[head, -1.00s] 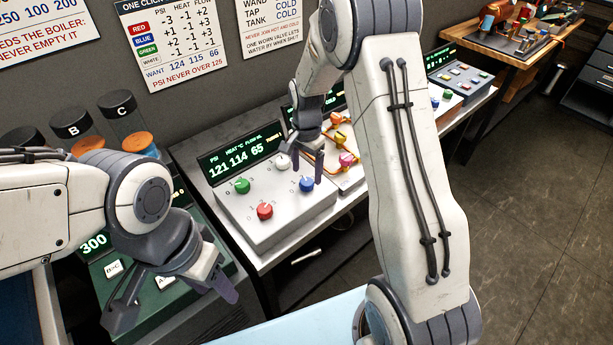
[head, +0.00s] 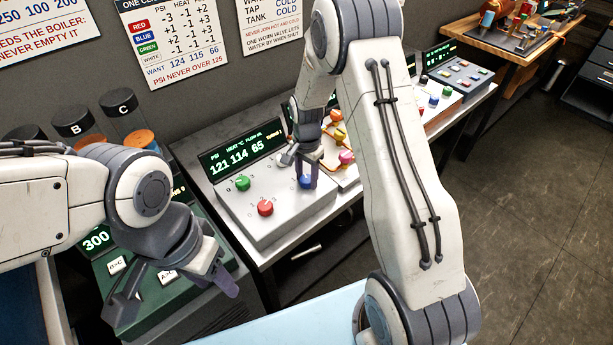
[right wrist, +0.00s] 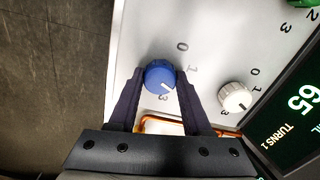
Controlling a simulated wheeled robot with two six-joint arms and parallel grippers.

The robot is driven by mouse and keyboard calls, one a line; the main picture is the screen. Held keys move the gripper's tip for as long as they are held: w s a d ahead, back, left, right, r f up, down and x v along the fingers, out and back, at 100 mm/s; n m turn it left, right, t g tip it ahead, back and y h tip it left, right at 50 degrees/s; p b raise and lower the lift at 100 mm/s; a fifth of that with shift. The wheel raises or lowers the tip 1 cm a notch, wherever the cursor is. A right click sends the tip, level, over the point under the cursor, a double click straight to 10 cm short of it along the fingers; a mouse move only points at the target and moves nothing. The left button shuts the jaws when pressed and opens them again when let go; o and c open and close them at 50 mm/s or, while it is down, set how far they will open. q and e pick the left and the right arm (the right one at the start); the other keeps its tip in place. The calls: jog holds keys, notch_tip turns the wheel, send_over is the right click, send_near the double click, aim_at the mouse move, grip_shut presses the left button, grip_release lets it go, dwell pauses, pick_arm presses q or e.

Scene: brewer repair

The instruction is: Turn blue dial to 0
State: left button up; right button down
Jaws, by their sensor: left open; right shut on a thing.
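The blue dial (head: 305,181) sits at the right of the grey control panel (head: 262,228). In the right wrist view the blue dial (right wrist: 160,73) has a white mark pointing to the lower right, near the 3; the labels 0, 1 and 3 show around it, and a finger may hide the 2. My right gripper (right wrist: 161,84) is shut on the blue dial, one finger on each side. It also shows at the dial in the head view (head: 306,172). My left gripper (head: 180,297) is open and empty, over the green machine's front.
The panel's display (head: 242,154) reads 121, 114, 65. A green dial (head: 242,183) and a red dial (head: 265,208) stand left of the blue one; a white dial (right wrist: 235,96) is close beside my right fingers. A wall chart (head: 177,40) hangs behind.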

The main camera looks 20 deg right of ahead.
jog(key=shift+n, duration=0.3)
jog(key=n, duration=0.4)
jog(key=shift+b, duration=0.4)
jog(key=n, duration=0.4)
jog(key=shift+n, duration=0.4)
jog(key=n+b, duration=0.1)
jog(key=n, duration=0.3)
jog(key=shift+w+n, duration=0.1)
jog(key=shift+n, duration=0.2)
jog(key=shift+r+n, duration=0.1)
jog(key=shift+n, duration=1.9)
jog(key=shift+c, duration=1.7)
grip_release()
jog(key=shift+a, duration=0.1)
